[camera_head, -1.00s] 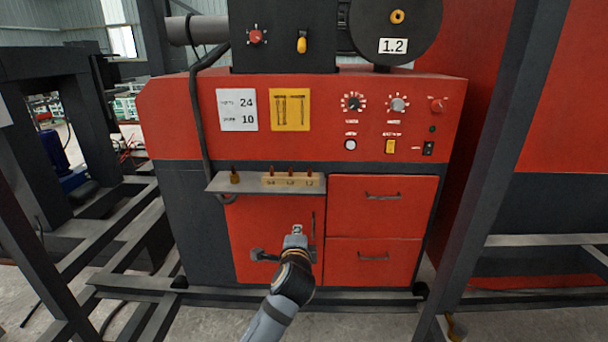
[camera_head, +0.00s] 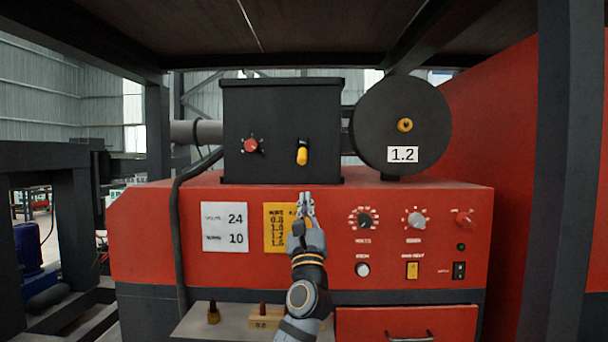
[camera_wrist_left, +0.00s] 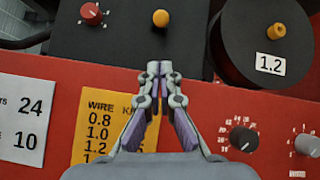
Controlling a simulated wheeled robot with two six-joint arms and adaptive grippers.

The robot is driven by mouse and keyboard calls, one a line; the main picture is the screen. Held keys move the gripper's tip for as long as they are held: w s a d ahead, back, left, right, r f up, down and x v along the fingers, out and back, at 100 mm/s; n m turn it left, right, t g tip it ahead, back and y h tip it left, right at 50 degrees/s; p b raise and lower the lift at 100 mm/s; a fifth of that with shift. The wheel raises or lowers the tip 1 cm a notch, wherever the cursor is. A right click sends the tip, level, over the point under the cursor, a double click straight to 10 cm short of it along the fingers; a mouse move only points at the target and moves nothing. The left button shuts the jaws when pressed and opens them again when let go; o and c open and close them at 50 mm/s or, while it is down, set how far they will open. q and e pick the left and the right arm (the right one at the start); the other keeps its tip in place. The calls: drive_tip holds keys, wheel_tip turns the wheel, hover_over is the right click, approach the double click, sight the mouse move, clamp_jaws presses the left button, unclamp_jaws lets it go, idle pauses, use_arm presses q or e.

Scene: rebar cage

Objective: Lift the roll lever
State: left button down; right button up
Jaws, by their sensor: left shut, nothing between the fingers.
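The likely roll lever is a yellow-tipped lever (camera_head: 302,156) on the front of the black box (camera_head: 270,110) above the red machine. Its yellow tip also shows in the left wrist view (camera_wrist_left: 160,18). My left gripper (camera_head: 306,197) is shut and empty. It is below the lever, in front of the red panel and the yellow wire chart, apart from the lever. In the left wrist view its fingertips (camera_wrist_left: 160,68) meet just below the lever's tip. My right gripper is not in view.
A red knob (camera_head: 250,145) sits left of the lever. A black spool (camera_head: 400,125) marked 1.2 is at the right. Dials (camera_head: 364,220) and switches fill the right of the red panel. A shelf (camera_head: 195,318) juts out below. Dark frame posts (camera_head: 570,180) stand at the sides.

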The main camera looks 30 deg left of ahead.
sight(303, 152)
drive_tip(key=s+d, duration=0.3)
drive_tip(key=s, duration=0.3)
use_arm(q)
drive_tip(key=r+p+x, duration=0.1)
drive_tip(key=p+x, duration=0.2)
drive_tip(key=x, duration=0.6)
drive_tip(key=shift+d, duration=0.15)
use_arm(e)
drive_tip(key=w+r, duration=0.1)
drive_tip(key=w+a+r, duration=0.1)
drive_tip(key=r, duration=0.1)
use_arm(q)
drive_tip(key=shift+s+r, duration=0.1)
drive_tip(key=shift+s, duration=0.1)
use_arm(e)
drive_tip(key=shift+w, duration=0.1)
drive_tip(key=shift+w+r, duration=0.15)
